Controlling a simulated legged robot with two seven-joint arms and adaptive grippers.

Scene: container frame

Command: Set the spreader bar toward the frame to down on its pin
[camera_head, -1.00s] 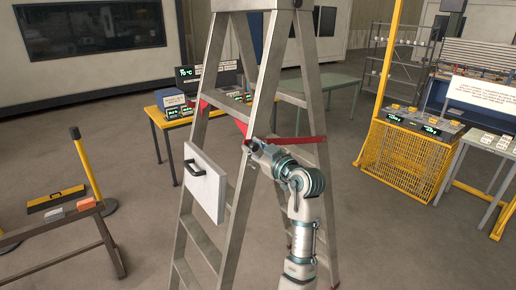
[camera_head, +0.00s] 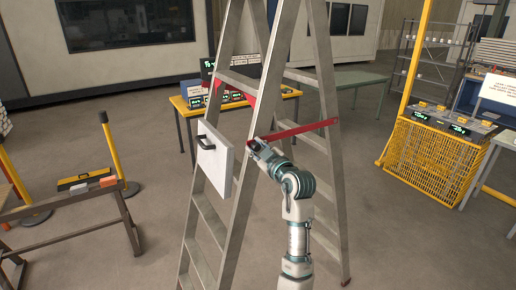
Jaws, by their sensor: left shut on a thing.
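A grey stepladder frame (camera_head: 258,145) stands open in the middle of the head view. A second red spreader bar (camera_head: 249,101) shows behind, between the rails on the other side. My left gripper (camera_head: 256,147) is shut on the near bar's left end, beside the front rail. The fingers and wrist hide that end, and I cannot make out the pin. My right gripper is not in view.
A white panel with a black handle (camera_head: 214,163) hangs at the ladder's left side. A yellow mesh cage (camera_head: 430,160) stands right, a yellow table (camera_head: 190,108) behind, and a low rack with a yellow post (camera_head: 112,150) left. Floor around the ladder is open.

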